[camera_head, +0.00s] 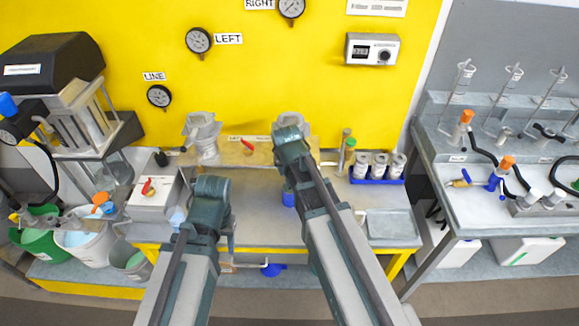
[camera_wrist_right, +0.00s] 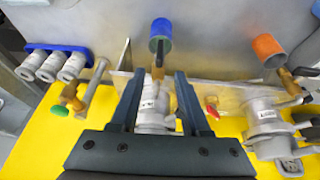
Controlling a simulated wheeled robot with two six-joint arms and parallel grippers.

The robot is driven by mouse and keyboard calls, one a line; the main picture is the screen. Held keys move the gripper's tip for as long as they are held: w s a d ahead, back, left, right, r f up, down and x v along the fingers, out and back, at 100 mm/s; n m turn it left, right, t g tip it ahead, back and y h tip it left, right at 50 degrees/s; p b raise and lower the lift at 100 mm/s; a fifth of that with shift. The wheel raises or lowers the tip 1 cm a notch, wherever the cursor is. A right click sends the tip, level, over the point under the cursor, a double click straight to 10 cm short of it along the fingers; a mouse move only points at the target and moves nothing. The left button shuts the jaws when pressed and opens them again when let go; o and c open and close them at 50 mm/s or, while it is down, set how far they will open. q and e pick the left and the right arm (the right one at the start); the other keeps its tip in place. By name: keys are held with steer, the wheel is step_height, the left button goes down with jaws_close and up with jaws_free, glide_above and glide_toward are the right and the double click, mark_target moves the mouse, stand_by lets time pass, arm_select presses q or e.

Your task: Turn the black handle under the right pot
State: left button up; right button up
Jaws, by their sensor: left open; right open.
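The right pot (camera_wrist_right: 155,108) is a pale metal vessel on a bracket. It shows between the fingers of my right gripper (camera_wrist_right: 159,74) in the right wrist view. The black handle (camera_wrist_right: 157,62) sits beneath it, beside the fingertips and near a blue cup with green inside (camera_wrist_right: 160,44). The right gripper is open around this area; I cannot tell whether it touches the handle. In the head view my right arm covers most of the right pot (camera_head: 291,119) and hides the handle. My left gripper (camera_head: 231,238) is open, low beside my left arm and mostly hidden.
The left pot (camera_wrist_right: 267,122) stands beside the right one, with an orange cup (camera_wrist_right: 269,47) near it. A grey tray (camera_head: 391,224) lies at the bench's right end.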

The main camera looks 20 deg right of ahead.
arm_select(q)
step_height(320, 180, up, 3)
steer(key=shift+f+p, duration=0.2)
steer(key=shift+p, duration=0.55)
arm_select(e)
steer(key=v, duration=0.2)
steer(key=shift+s+r, duration=0.15)
steer(key=shift+r, duration=0.2)
arm_select(q)
steer(key=shift+f, duration=0.1)
arm_select(e)
steer(key=shift+a+f, duration=0.1)
arm_select(q)
step_height(320, 180, down, 7)
steer(key=b, duration=0.7)
arm_select(e)
steer(key=s+a+f+n+g, duration=0.2)
steer(key=s+a+f+n, duration=0.1)
steer(key=s, duration=0.6)
steer(key=s+a+f+n+g, duration=0.2)
steer(key=s+a+f+n, duration=0.2)
steer(key=s+a, duration=0.4)
steer(key=shift+s+a+f+g, duration=0.2)
steer(key=shift+s+f+g, duration=0.1)
steer(key=shift+s+f, duration=0.65)
steer(key=shift+r, duration=0.15)
